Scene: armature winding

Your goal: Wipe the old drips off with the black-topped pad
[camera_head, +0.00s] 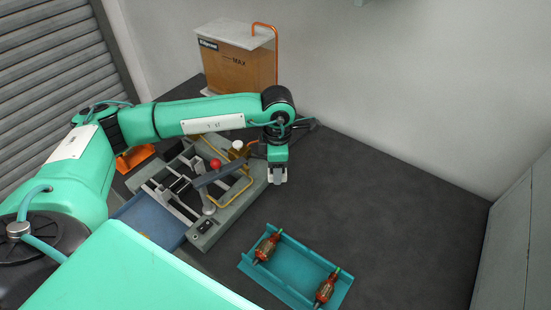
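My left arm reaches across from the left, and its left gripper (278,178) points down beside the right edge of the grey winding machine (205,235). Its pale fingertips are small here, and I cannot tell whether they are apart or hold something. I cannot make out the black-topped pad; it may be hidden by the arm or too small to tell. No drips can be made out clearly on the machine or the dark table top (390,225). My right gripper is not in view.
A teal tray (290,283) with two red-brown armatures stands in front. A blue tray (150,222) adjoins the machine's left side. A brown tank (235,70) with a white lid and orange pipe stands behind. The table's right side is clear, up to the wall.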

